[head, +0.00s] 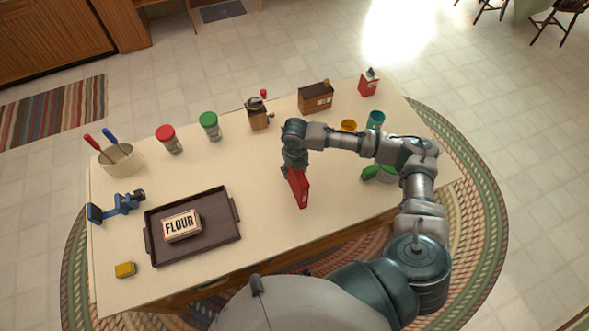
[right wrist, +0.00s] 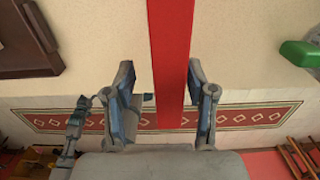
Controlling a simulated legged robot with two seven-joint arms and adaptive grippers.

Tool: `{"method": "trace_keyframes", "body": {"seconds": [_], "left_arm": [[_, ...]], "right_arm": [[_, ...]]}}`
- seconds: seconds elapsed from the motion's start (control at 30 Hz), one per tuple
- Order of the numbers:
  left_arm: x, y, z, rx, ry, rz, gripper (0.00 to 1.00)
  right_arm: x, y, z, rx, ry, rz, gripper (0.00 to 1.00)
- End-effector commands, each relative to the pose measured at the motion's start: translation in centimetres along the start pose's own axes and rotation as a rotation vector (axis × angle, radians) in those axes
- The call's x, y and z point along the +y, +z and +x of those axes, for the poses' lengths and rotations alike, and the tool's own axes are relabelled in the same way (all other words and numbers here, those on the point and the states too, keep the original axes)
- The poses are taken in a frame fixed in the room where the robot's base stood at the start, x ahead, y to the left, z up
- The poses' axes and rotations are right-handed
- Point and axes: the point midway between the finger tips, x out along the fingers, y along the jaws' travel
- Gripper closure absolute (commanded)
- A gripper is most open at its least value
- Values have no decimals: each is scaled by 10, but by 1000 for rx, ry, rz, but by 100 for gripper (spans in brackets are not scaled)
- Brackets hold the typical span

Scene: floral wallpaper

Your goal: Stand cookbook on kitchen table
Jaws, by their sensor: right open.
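The red cookbook (head: 300,189) is upright on edge at the middle of the kitchen table (head: 345,190), towards its near side. I cannot tell whether its bottom edge touches the tabletop. My right gripper (head: 293,170) reaches down over the cookbook's top from the right. In the right wrist view the cookbook (right wrist: 171,60) shows as a red strip between the two fingers of my right gripper (right wrist: 164,90). The fingers are open, with a gap on each side of it. My left gripper is not in view.
A dark tray (head: 214,252) with a flour package (head: 181,226) lies left of the cookbook. A blue-grey object (head: 117,206), a yellow block (head: 125,269) and a utensil crock (head: 121,160) stand at the left. Jars, a grinder (head: 257,115) and a wooden box (head: 315,97) line the back.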

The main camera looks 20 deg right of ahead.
Motion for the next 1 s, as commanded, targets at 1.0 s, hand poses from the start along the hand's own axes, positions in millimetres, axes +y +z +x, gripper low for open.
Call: {"method": "trace_keyframes", "body": {"seconds": [1.0], "left_arm": [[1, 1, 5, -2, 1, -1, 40]], "right_arm": [[0, 0, -120, -1, 1, 1, 44]]}}
